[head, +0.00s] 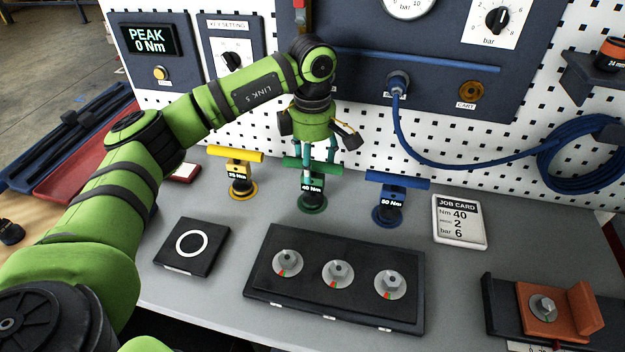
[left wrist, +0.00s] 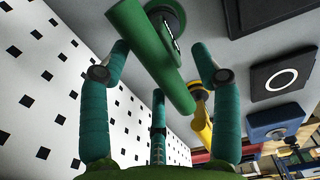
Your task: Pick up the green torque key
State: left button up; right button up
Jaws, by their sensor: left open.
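The green torque key (head: 312,193), labelled 40 Nm, stands upright in its round base on the grey bench, between the yellow and blue keys. My left gripper (head: 320,160) is right above it, pointing down, with its teal fingers open around the key's crossbar. The fingers partly hide the bar in the head view. In the left wrist view the green bar (left wrist: 150,55) lies between the spread fingers (left wrist: 162,70). I cannot tell whether any finger touches it. My right gripper is in neither view.
The yellow key (head: 238,175) stands close on the left and the blue key (head: 390,200) on the right. A black tray (head: 335,312) with three grey knobs is in front. The pegboard panel (head: 400,60) and blue hose (head: 440,160) are behind. A job card (head: 460,222) stands right.

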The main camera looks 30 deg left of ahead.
aim_at(313, 173)
pick_arm(q)
jog(key=shift+w+f+p, duration=0.1)
jog(key=shift+f+p, duration=0.45)
jog(key=shift+f, duration=1.4)
grip_shut()
jog(key=shift+r, duration=0.1)
